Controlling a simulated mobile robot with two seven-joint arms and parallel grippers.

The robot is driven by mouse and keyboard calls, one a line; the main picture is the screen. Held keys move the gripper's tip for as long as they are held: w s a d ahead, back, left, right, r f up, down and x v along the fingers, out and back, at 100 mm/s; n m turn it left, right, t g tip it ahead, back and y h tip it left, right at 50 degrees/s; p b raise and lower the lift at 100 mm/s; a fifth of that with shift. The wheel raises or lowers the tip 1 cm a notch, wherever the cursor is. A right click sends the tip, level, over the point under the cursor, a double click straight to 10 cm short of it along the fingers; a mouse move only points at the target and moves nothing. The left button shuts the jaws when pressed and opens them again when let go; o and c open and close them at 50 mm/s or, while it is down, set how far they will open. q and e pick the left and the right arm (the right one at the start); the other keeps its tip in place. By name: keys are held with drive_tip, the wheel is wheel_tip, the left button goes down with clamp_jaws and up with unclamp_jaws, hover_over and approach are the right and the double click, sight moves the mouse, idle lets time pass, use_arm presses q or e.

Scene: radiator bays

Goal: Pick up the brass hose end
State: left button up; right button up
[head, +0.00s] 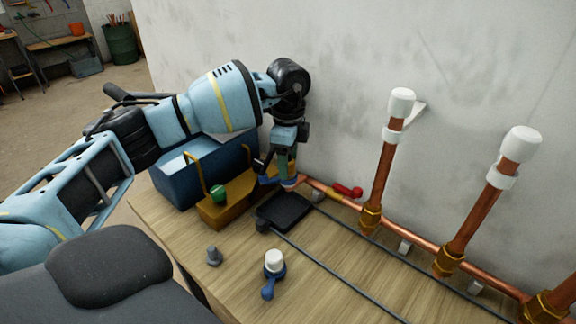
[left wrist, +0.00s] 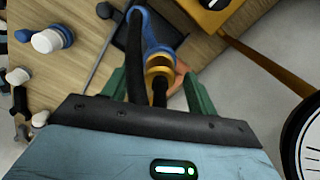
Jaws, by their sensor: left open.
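The brass hose end (left wrist: 158,64) shows in the left wrist view as a gold ring beside a blue fitting (left wrist: 152,28), with a dark hose or stem by it. My left gripper (left wrist: 157,88) has its two green fingers apart, one on each side of the brass piece; I cannot tell whether they touch it. In the head view my left gripper (head: 287,170) points down at the back of the bench, close to the wall and the copper pipe. The brass hose end is mostly hidden there by the gripper. My right gripper is not in view.
A black tray (head: 284,211), a yellow-brown toolbox (head: 228,204) and a blue box (head: 178,178) crowd the gripper. Copper pipes (head: 381,172) with white caps rise at the right, by a red-handled valve (head: 347,190). A white-topped blue piece (head: 274,264) stands in front.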

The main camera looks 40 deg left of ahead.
use_arm(q)
drive_tip(key=shift+f, duration=0.8)
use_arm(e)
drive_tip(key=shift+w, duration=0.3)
use_arm(q)
drive_tip(key=c, duration=0.9)
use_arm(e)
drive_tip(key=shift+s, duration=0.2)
use_arm(q)
drive_tip(key=shift+r, duration=0.15)
drive_tip(key=shift+r, duration=0.35)
wheel_tip(320, 180, up, 9)
drive_tip(key=shift+r, duration=0.1)
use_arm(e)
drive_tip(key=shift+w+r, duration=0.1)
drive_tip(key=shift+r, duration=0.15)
